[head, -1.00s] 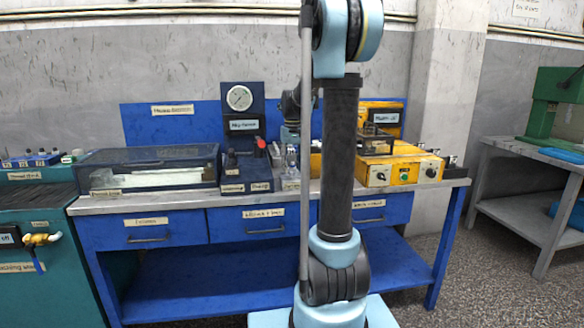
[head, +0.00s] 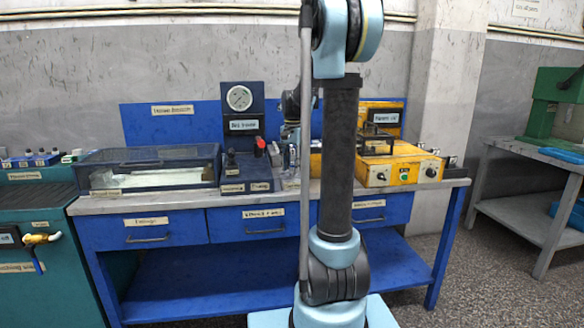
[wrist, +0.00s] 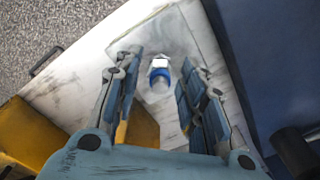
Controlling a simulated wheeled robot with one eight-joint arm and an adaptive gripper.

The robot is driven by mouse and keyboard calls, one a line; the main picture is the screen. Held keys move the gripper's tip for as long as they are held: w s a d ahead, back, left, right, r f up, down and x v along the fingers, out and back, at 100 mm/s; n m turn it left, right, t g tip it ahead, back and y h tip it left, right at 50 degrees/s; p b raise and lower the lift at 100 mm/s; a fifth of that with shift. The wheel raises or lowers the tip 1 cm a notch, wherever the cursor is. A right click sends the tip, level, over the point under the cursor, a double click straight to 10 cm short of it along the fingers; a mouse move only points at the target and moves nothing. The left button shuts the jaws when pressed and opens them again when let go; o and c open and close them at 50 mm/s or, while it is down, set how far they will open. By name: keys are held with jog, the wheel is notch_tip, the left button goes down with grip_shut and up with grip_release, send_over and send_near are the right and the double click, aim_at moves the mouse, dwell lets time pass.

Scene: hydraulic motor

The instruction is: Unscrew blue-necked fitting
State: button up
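The blue-necked fitting (wrist: 160,73) shows in the wrist view between my gripper's fingers, with a blue band and a pale top. It stands over the pale grey bench surface. My gripper (wrist: 158,88) is open, with one finger on each side of the fitting and a visible gap to both. I cannot tell how far the fingertips are above or below the fitting. In the head view my arm hides most of the fitting's area, and the fitting itself cannot be made out there.
The blue workbench (head: 240,198) carries a dark blue case (head: 150,168) at left, a gauge panel (head: 240,122) and a yellow control box (head: 390,170) at right. In the wrist view, yellow parts (wrist: 140,128) and a dark blue surface (wrist: 265,60) lie close to the fingers.

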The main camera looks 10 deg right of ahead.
jog(key=m, duration=0.9)
dwell(0.3)
jog(key=shift+c, duration=0.6)
grip_shut()
jog(key=n, duration=0.5)
jog(key=shift+n, duration=0.3)
